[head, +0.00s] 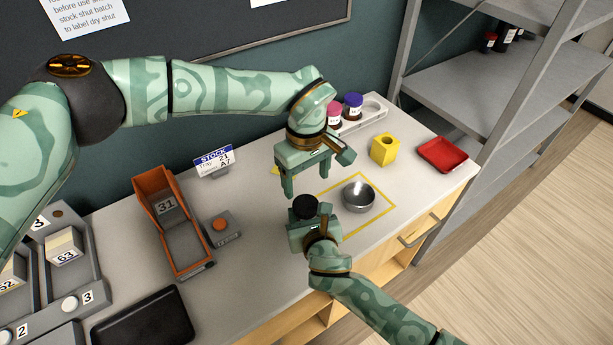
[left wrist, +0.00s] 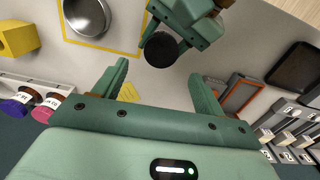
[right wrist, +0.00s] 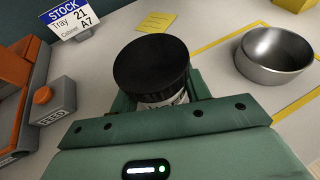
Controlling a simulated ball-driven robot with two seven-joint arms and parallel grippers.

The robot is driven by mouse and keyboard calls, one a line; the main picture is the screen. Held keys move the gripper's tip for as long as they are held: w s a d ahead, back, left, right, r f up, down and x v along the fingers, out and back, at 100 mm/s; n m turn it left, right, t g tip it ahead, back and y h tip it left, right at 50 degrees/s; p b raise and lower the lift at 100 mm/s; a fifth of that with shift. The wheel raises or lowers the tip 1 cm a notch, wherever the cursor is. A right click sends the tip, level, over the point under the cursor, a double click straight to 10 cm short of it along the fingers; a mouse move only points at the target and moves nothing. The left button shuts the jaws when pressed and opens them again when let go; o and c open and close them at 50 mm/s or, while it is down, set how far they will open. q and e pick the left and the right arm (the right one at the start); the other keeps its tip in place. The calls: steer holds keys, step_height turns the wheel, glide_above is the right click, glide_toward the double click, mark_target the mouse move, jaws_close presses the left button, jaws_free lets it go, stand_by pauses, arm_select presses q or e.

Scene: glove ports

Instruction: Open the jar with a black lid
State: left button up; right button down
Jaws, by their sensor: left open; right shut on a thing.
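The jar with a black lid (head: 305,207) is upright between the fingers of my right gripper (head: 315,215), which is shut on it. In the right wrist view the lid (right wrist: 151,66) sits on the jar, and a strip of white label (right wrist: 163,100) shows below it. The lid also shows in the left wrist view (left wrist: 161,49). My left gripper (head: 305,187) is open and empty, above and slightly behind the jar, its fingers pointing down. In the left wrist view its fingertips (left wrist: 158,75) are apart, with the lid beyond them. The jar's lower part is hidden.
A steel bowl (head: 359,197) stands inside a yellow taped outline, right of the jar. A yellow block (head: 384,149), a red tray (head: 442,155) and a rack (head: 372,116) with pink- and purple-lidded jars are behind. An orange chute (head: 158,199) and a feed button box (head: 221,229) stand left.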

mark_target(306, 204)
arm_select(q)
steer(key=shift+f, duration=0.35)
step_height(306, 204, down, 7)
steer(key=c, duration=1)
steer(key=n, duration=0.6)
steer(key=shift+w+r, duration=0.1)
steer(key=o, duration=1.1)
steer(key=shift+s, duration=0.2)
